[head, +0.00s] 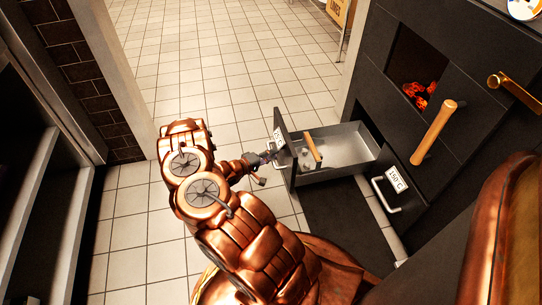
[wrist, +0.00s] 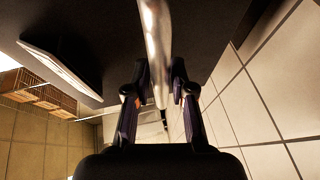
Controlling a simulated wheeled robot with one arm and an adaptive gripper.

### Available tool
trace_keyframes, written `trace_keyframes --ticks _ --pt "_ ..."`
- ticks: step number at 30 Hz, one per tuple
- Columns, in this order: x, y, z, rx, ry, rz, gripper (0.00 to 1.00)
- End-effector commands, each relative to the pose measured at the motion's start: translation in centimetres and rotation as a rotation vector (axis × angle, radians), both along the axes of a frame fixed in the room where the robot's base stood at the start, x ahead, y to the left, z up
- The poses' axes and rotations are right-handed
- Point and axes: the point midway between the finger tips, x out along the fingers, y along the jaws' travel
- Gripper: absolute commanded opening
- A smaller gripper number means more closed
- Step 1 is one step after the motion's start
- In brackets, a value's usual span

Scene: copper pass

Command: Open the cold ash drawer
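A dark-fronted drawer with a pale metal tray (head: 345,140) stands pulled out from the black oven unit. Its front (head: 285,130) carries a white tag (head: 279,137), which seems to read 25 C. My gripper (head: 266,158) is at the outer side of this front. In the wrist view a metal bar handle (wrist: 156,40) runs between the two fingers of my gripper (wrist: 159,85), which appear closed on it. A second drawer, with a 150 C tag (head: 397,179) and a bar handle (head: 385,196), is shut.
A wooden-handled item (head: 313,147) lies in the open drawer. Above, embers glow in an oven opening (head: 420,80) beside a wooden-handled bar (head: 434,132). Tiled floor (head: 230,60) is clear behind the drawer. A brick wall (head: 85,90) and shelving (head: 30,200) stand at left.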

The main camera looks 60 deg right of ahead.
Motion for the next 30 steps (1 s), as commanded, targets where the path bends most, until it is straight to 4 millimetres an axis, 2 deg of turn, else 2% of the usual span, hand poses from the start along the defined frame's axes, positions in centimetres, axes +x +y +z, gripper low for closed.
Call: trace_keyframes --ticks 1,4,13,17,30 --pt "0.0 0.0 0.0 0.000 0.000 0.000 0.32" --pt "0.0 0.0 0.0 0.000 0.000 0.000 0.41" --pt "0.0 0.1 0.0 0.000 0.000 0.000 0.41" --pt "0.4 0.8 0.1 0.001 -0.001 0.001 0.41" --pt "3.1 8.0 1.7 -0.001 0.000 0.003 0.41"
